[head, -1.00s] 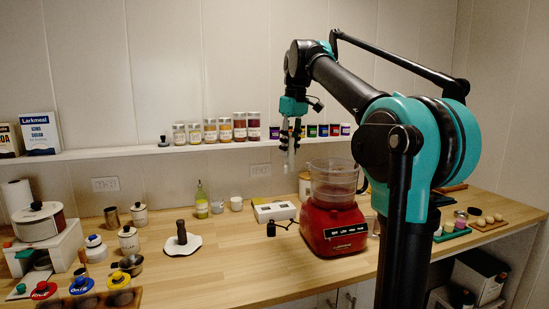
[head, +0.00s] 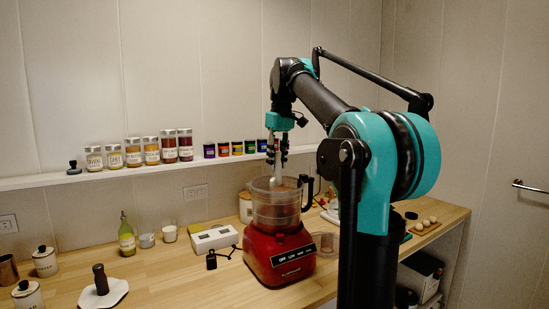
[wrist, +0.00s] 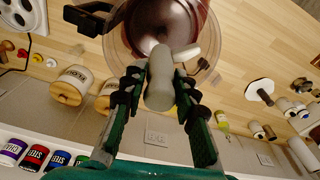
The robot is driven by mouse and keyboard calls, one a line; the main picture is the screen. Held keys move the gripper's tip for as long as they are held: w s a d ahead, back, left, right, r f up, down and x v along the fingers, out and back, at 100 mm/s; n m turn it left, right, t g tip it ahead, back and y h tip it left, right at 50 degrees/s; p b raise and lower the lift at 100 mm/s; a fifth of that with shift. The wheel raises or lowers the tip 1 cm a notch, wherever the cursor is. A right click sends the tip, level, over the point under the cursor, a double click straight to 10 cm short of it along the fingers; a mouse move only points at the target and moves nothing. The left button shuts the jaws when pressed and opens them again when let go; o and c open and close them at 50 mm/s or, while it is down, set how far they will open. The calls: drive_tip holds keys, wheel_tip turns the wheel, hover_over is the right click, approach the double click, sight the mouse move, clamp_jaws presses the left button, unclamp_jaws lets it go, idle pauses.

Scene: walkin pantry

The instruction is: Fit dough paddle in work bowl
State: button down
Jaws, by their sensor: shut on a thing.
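My gripper (head: 277,150) points down above the food processor. It is shut on the pale grey dough paddle (head: 277,168), which hangs roughly upright. In the wrist view the paddle (wrist: 160,85) sits between my fingers (wrist: 160,92), its wider end over the bowl. The clear work bowl (head: 276,212) stands on the red processor base (head: 280,258), its dark handle toward the back right. The paddle's lower end appears at about rim height; I cannot tell whether it is inside the rim. The wrist view shows the bowl's round rim (wrist: 112,45) beyond the paddle.
A white box (head: 214,238) and a small black piece with a cord (head: 211,261) are left of the processor. A green bottle (head: 126,238) stands farther left. A shelf (head: 120,174) with jars runs along the wall behind.

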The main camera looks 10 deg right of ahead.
sight(277, 177)
drive_tip(key=shift+f, duration=0.1)
idle(0.3)
drive_tip(key=shift+f, duration=2.8)
drive_tip(key=shift+f, duration=3.5)
drive_tip(key=c, duration=1.1)
unclamp_jaws()
drive_tip(key=r, duration=0.8)
drive_tip(key=s+r, duration=0.1)
drive_tip(key=r, duration=0.3)
drive_tip(key=shift+s+d, duration=0.1)
drive_tip(key=shift+d, duration=0.3)
